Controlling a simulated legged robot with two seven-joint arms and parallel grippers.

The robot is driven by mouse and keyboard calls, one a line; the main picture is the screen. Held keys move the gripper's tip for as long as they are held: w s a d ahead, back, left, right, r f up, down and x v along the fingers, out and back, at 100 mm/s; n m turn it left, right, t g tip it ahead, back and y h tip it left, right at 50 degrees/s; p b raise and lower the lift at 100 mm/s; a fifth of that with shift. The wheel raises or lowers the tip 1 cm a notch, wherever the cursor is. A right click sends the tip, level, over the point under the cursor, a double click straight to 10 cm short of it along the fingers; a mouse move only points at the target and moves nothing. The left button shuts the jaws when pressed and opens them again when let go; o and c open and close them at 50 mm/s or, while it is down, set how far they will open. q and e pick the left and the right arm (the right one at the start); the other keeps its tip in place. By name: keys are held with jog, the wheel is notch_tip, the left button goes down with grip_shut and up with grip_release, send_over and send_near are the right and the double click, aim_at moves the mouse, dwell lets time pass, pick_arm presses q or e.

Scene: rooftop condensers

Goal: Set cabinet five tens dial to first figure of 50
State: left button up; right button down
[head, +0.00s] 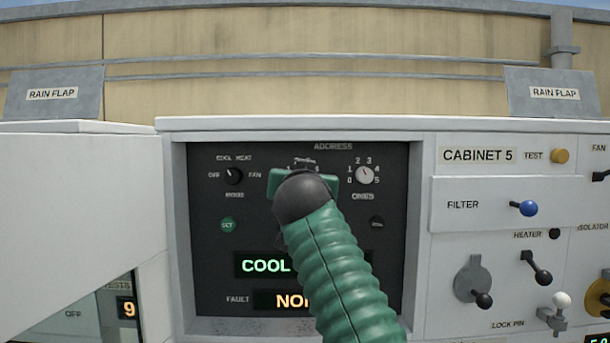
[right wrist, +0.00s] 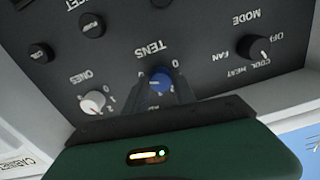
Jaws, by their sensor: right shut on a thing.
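The black control panel (head: 205,255) is in the middle of the head view, with the CABINET 5 label (head: 477,155) to its right. My right gripper (head: 303,183) covers the tens dial in that view. In the right wrist view, which is upside down, the blue tens dial (right wrist: 160,81) sits under the TENS lettering. My right gripper's dark fingers (right wrist: 161,93) are shut on it from both sides. Its pointer and most of its figures are hidden, so I cannot tell the setting. My left gripper is out of view.
The pale ones dial (head: 364,174) is close to the right of the gripper, and the mode dial (head: 234,176) is to the left. The green SET button (head: 228,225) is below the mode dial. A blue filter knob (head: 528,208) and handles stick out at right.

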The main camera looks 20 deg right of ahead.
jog(key=shift+w+f, duration=0.1)
jog(key=shift+f, duration=0.2)
jog(key=c, duration=1.3)
grip_release()
jog(key=shift+o, duration=1.4)
jog(key=shift+s+d+r, duration=0.15)
jog(key=shift+s+r, duration=0.05)
jog(key=b+v, duration=0.8)
jog(key=v, duration=0.9)
jog(key=shift+b, duration=0.3)
jog(key=shift+s+r, duration=0.1)
